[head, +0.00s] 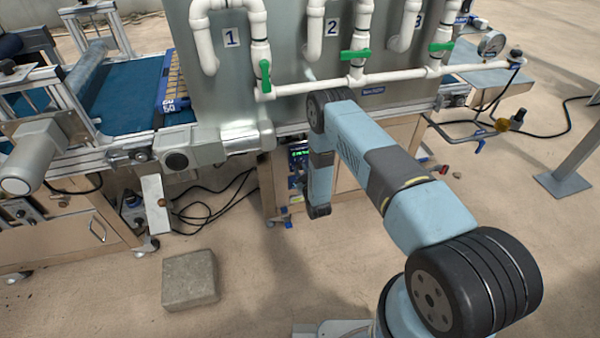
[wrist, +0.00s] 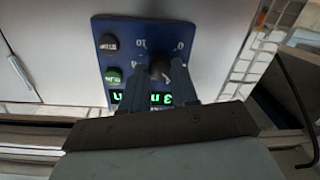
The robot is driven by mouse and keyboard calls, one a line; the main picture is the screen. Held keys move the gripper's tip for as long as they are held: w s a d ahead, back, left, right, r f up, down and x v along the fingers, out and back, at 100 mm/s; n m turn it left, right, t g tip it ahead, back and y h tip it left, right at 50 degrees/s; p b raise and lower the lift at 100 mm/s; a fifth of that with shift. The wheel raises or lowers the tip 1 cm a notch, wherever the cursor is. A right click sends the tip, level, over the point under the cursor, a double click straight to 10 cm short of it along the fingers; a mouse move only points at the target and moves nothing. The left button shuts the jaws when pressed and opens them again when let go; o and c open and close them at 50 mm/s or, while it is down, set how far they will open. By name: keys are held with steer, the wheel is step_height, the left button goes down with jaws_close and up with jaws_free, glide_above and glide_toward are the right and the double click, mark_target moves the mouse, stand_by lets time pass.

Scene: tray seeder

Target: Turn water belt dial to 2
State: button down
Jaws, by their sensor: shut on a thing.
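In the wrist view, a blue control panel (wrist: 118,24) carries a dark dial (wrist: 159,69) with white scale marks around it. My gripper (wrist: 161,66) has one finger on each side of the dial and is shut on it. The fingers hide parts of the dial and scale, so its exact setting cannot be read. A green lit display (wrist: 140,98) sits on the panel, partly covered by the fingers. In the head view, a small part of the panel (head: 297,158) shows below the grey tank, beside my arm; my gripper cannot be made out there.
A black button (wrist: 108,42) and a green button (wrist: 113,75) sit beside the dial. In the head view, white pipes (head: 310,87) with green valves run above my arm. A conveyor (head: 130,95) stands at left. A stone block (head: 190,280) and black cables (head: 205,215) lie on the floor.

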steer(key=n, duration=0.5)
steer(key=shift+s+a+f+n, duration=0.1)
steer(key=shift+s+a+n, duration=0.1)
steer(key=shift+a+n, duration=0.1)
stand_by(0.5)
steer(key=c, duration=1.3)
jaws_free()
steer(key=o, duration=0.4)
steer(key=shift+d, duration=0.1)
steer(key=shift+o, duration=0.2)
steer(key=shift+w, duration=0.1)
steer(key=shift+d, duration=0.1)
steer(key=v, duration=1.3)
steer(key=shift+s, duration=0.45)
